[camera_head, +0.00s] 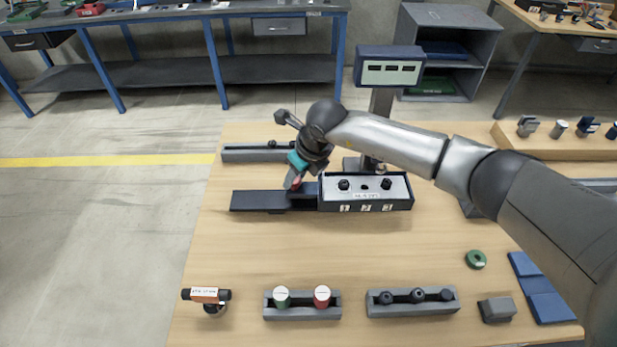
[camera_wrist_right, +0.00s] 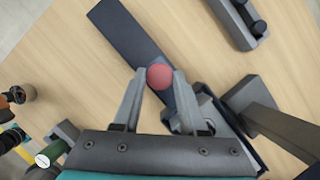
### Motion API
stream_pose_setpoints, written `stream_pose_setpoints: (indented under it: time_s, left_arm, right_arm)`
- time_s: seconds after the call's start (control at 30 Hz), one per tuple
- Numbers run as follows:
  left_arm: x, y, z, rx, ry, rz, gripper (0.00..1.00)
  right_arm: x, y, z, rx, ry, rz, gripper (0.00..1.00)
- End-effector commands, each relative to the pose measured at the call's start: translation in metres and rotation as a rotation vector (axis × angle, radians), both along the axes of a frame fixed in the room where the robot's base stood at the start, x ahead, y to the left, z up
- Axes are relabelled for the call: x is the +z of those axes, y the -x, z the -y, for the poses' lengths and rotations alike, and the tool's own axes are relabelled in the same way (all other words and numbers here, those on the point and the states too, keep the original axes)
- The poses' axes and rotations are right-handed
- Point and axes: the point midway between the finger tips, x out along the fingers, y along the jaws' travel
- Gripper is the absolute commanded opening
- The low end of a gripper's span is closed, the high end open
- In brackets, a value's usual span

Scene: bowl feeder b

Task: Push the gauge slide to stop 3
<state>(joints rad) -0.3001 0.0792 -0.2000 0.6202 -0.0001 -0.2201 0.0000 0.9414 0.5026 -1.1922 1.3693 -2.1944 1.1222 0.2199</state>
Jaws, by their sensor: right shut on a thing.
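The gauge has a long dark track (camera_head: 258,200) on the left and a light-topped box (camera_head: 366,187) with stops numbered 1, 2 and 3 on the right. The slide's red knob (camera_head: 295,184) is at the left end of the box, mostly hidden by my right gripper (camera_head: 294,180). In the right wrist view the red knob (camera_wrist_right: 160,76) sits between the two fingertips (camera_wrist_right: 159,77), and the gripper is shut on it. The dark track (camera_wrist_right: 125,35) runs away from it toward the upper left. The slide's body under the knob is mostly hidden. My left gripper is out of view.
A display on a post (camera_head: 390,68) stands behind the gauge. A grey rail (camera_head: 250,154) lies behind the track. Green and red knobs in a holder (camera_head: 303,313), a dark-knobbed holder (camera_head: 412,310), and a small orange-labelled tool (camera_head: 205,295) stand in front. The table between is clear.

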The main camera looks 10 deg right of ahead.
Motion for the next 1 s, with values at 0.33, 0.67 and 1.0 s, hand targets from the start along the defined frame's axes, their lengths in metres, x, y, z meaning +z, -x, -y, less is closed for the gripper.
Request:
stream_pose_setpoints:
  time_s: [0.33,0.67,1.0]
  left_arm:
    - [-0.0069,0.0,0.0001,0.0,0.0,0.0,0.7]
    - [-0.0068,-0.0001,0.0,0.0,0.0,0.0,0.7]
    - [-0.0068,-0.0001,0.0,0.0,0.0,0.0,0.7]
  right_arm:
    - [0.0013,-0.0035,-0.0223,0.005,-0.006,0.005,0.0]
    - [0.0012,-0.0034,-0.0214,0.005,-0.004,0.004,0.65]
    - [0.0019,-0.003,-0.0205,0.004,-0.004,0.003,0.71]
